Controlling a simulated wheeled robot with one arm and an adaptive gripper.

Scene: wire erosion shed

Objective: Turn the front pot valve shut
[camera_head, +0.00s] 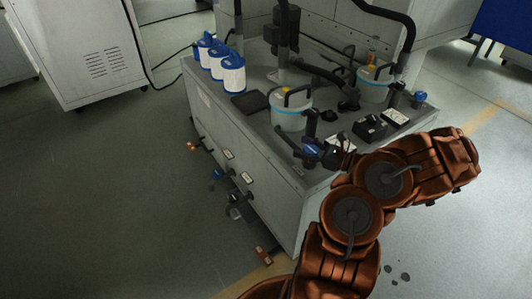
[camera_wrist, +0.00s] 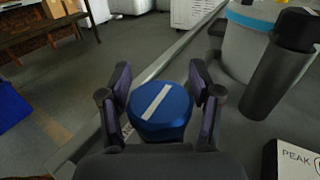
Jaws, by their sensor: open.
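The front pot valve has a blue knob (camera_wrist: 160,112) with a white stripe across its top. In the wrist view the stripe runs diagonally from lower left to upper right. My gripper (camera_wrist: 160,88) is open, with dark fingers on both sides of the knob and gaps between them and it. In the head view my gripper (camera_head: 327,152) is at the cabinet's front right corner, and a blue part (camera_head: 311,149) shows beside it. The front pot (camera_head: 291,112), white with a light blue band, stands just behind. The valve body is mostly hidden.
A rear pot (camera_head: 374,88) stands farther back, with another blue knob (camera_head: 420,97) to its right. White-and-blue filter cartridges (camera_head: 233,75) stand at the left of the cabinet top (camera_head: 262,125). A dark cylinder (camera_wrist: 277,78) rises right of my gripper in the wrist view.

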